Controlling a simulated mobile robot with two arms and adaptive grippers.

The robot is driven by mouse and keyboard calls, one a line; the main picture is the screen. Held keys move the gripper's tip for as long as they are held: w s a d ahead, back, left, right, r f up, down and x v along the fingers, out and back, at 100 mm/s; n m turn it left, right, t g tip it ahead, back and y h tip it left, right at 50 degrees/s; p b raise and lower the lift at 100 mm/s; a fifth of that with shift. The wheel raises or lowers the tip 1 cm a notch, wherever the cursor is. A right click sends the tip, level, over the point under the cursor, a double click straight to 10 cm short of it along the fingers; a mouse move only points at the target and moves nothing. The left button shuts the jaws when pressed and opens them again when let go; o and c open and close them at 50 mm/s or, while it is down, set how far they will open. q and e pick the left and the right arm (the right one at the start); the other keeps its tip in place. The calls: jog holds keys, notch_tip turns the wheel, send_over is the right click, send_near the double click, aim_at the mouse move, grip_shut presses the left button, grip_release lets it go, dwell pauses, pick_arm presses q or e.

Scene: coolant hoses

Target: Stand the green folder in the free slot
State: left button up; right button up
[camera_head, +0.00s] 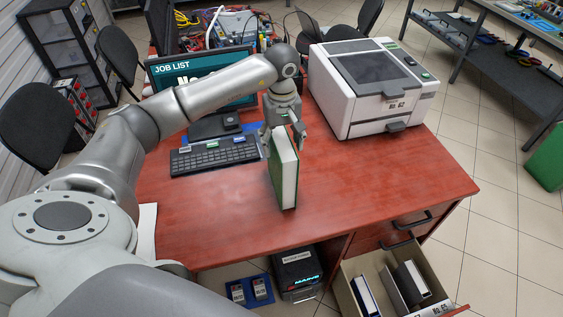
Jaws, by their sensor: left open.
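My left gripper (283,134) is open at the folder's top edge, pointing down. One finger shows on each side of that edge; whether they touch it I cannot tell. The open drawer (345,293) at the lower right holds a blue-and-white folder (366,296) and dark folders (412,280). Gaps show between them, but the drawer's lower part is cut off by the picture edge. My right gripper is out of view.
A keyboard (215,156) and monitor (190,73) are left of the folder. A white printer (370,85) fills the back right of the desk (375,185). The desk's front right is clear. A black box (297,272) stands below the front edge.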

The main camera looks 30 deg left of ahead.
pick_arm(q)
notch_tip(320, 180, down, 4)
jog(key=shift+r+p, duration=0.2)
jog(key=shift+p, duration=0.3)
jog(key=c, duration=0.6)
jog(key=shift+r, duration=0.1)
grip_shut()
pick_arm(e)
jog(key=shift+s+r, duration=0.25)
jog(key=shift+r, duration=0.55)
